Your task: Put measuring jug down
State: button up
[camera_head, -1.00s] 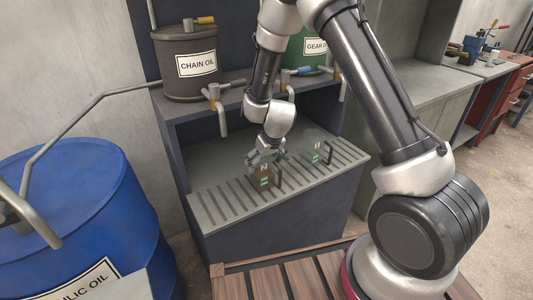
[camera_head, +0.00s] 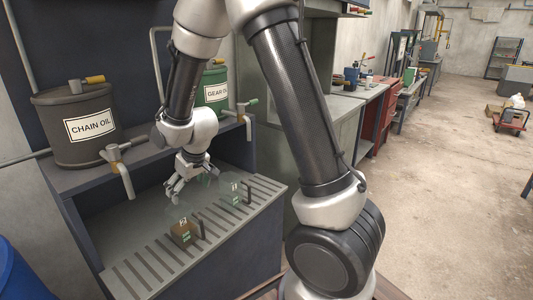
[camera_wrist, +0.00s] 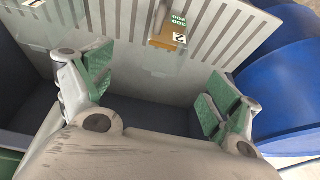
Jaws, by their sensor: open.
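A clear measuring jug with brown liquid at its bottom (camera_head: 183,232) stands upright on the slotted drip tray (camera_head: 150,264). It has green and white markings and a dark handle, and also shows at the top of the wrist view (camera_wrist: 170,34). A second clear jug (camera_head: 234,194) stands to its right on the same tray. My gripper (camera_head: 176,194) is open and empty, above and behind the brown-filled jug and apart from it. In the wrist view its green-padded fingers (camera_wrist: 158,90) are spread wide with nothing between them.
A chain oil drum (camera_head: 80,125) and a green gear oil drum (camera_head: 213,88) stand on the shelf above, with taps (camera_head: 118,165) hanging over the tray. A blue drum (camera_head: 12,270) is at the lower left. Open floor (camera_head: 440,200) lies to the right.

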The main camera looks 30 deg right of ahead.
jog(key=s+d+r+m, duration=0.1)
jog(key=s+d+r, duration=0.45)
jog(key=r, duration=0.25)
jog(key=s+d+r+m, duration=0.1)
jog(key=s+d+r, duration=0.4)
jog(key=s+r, duration=0.15)
jog(key=s+d+r, duration=0.3)
jog(key=s, duration=0.4)
jog(key=s+d+r+m+h, duration=0.1)
jog(key=s+d+r, duration=0.2)
jog(key=s, duration=0.5)
jog(key=shift+s+d+r+h, duration=0.15)
jog(key=shift+s+d+h, duration=0.05)
jog(key=shift+h, duration=0.1)
